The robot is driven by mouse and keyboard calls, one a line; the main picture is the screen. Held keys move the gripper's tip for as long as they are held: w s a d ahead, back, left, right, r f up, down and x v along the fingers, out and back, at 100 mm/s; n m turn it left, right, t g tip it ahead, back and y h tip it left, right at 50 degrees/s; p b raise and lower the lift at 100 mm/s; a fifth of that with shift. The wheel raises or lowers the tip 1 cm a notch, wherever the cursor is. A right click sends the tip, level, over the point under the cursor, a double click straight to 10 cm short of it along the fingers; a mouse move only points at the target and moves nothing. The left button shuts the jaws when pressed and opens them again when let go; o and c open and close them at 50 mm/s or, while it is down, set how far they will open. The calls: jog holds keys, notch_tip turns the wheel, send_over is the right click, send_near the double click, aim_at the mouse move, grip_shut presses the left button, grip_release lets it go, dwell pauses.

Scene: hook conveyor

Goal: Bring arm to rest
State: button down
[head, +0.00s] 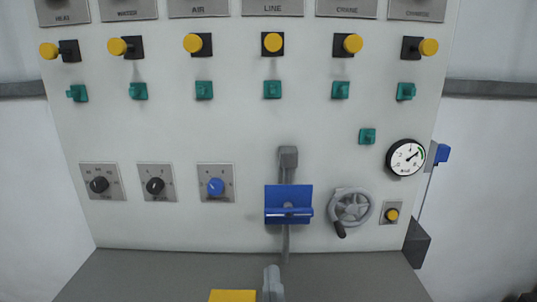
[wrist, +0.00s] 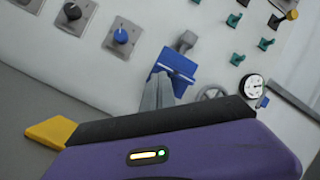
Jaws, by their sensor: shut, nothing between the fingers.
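My gripper (head: 272,270) shows at the bottom centre of the head view, in front of the panel's lower part. Its grey fingers are together and empty. In the wrist view my gripper (wrist: 161,78) has its grey fingertips overlapping the lower edge of a blue plate with a bar (wrist: 178,62) in the picture; whether they touch cannot be told. The purple and black gripper body fills the lower wrist view.
The white panel (head: 235,125) carries yellow knobs, green switches and a blue dial (head: 216,187). A grey handwheel (head: 351,208) and a round gauge (head: 405,158) are at right. A blue-topped lever (head: 442,153) juts from the right edge. The grey surface (head: 150,275) below looks clear.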

jog(key=s+d+f+n+g, duration=0.2)
jog(key=s+d+n, duration=0.4)
jog(key=s, duration=0.7)
jog(key=s+d+f+n+g+h+p, duration=0.1)
jog(key=s+d+f+n+g, duration=0.2)
jog(key=s+d+n, duration=0.3)
jog(key=s+d+f+n+g+h+p, duration=0.1)
jog(key=s+d+n, duration=0.6)
jog(key=s+n, duration=0.7)
jog(key=s+f+g, duration=0.1)
jog(key=s, duration=0.5)
jog(key=shift+f+g, duration=0.15)
jog(key=shift+g, duration=0.15)
jog(key=shift+d, duration=0.1)
